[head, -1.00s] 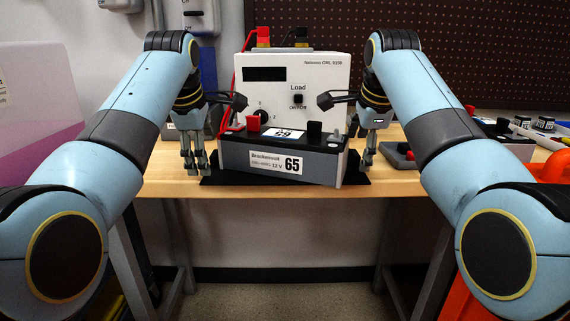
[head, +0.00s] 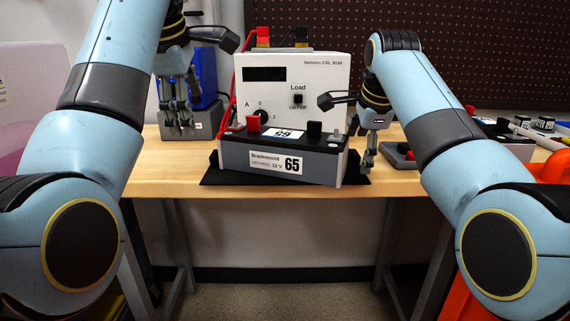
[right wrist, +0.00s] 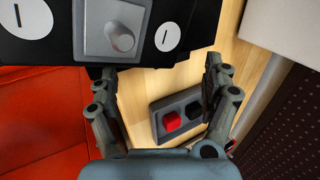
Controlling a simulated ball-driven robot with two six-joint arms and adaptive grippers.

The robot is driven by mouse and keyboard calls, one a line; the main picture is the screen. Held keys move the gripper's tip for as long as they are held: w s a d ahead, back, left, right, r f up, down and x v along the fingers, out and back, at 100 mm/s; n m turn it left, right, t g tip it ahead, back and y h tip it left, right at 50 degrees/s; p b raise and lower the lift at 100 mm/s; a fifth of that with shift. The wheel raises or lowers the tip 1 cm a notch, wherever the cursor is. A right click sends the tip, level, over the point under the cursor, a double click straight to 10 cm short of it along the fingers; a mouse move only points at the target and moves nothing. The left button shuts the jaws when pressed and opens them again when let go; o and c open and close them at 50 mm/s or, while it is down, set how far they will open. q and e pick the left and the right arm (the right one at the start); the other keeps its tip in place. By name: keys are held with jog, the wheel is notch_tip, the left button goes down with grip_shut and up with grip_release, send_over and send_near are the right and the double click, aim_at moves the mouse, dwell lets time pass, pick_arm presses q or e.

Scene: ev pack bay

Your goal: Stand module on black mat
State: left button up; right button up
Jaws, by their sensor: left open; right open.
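The module (head: 282,158), a grey and black block labelled 65 with red and black terminals on top, stands upright on the black mat (head: 212,178) on the bench. The mat shows at both sides of it. My left gripper (head: 180,128) is open and empty, left of the module and apart from it. My right gripper (head: 368,162) is open just off the module's right end; no grip on it shows. In the right wrist view its fingers (right wrist: 160,75) are spread. A black body with a grey knob plate (right wrist: 115,28) fills the top there; I cannot tell surely whether it is the module.
A white load tester (head: 290,85) stands behind the module. A small block with red and black parts (right wrist: 180,116) lies to the right of the module. A grey-based blue unit stands at the back left. An orange object (head: 553,168) is at the right. The bench's front left is clear.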

jog(key=shift+r, duration=0.15)
jog(key=v, duration=1.1)
jog(key=shift+s+r, duration=0.15)
jog(key=shift+r, duration=0.15)
